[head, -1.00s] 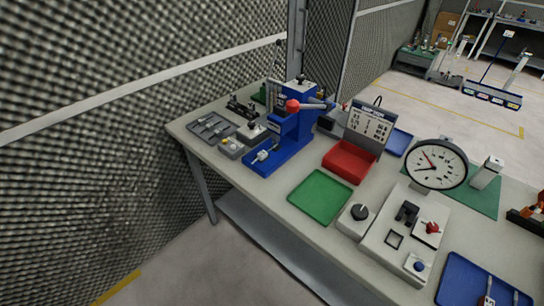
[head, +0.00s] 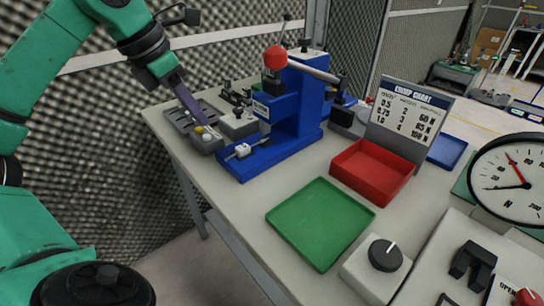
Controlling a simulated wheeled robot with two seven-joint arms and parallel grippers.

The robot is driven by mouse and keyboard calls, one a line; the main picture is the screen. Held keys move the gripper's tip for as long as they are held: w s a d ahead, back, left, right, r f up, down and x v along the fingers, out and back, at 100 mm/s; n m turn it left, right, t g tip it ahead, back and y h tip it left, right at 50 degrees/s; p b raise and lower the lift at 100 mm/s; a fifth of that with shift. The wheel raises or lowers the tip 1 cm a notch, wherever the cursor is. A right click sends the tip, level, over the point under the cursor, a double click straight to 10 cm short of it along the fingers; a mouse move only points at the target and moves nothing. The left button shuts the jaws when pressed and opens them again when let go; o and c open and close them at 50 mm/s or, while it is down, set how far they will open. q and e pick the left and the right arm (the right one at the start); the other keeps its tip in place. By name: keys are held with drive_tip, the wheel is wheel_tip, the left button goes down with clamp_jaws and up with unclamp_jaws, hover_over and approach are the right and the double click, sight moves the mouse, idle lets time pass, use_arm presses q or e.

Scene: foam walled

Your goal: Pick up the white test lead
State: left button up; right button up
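My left gripper (head: 204,122) comes in from the upper left, its long dark fingers slanting down over the grey slotted tray (head: 172,113) at the table's back left corner. The fingers cover part of the tray, and I cannot tell whether they are parted or closed. I cannot clearly pick out the white test lead; whatever lies in the tray is small and partly hidden. A small white piece (head: 243,150) sits on the base of the blue press (head: 290,110), right of the gripper. My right gripper is not in view.
The green tray (head: 318,222), red bin (head: 372,170), crimp chart (head: 408,117) and dial gauge (head: 508,180) stand to the right. The foam wall (head: 225,75) rises close behind.

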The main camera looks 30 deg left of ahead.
use_arm(q)
drive_tip(key=b, duration=0.2)
approach(231, 156)
drive_tip(key=x, duration=0.8)
drive_tip(key=shift+a, duration=0.1)
clamp_jaws()
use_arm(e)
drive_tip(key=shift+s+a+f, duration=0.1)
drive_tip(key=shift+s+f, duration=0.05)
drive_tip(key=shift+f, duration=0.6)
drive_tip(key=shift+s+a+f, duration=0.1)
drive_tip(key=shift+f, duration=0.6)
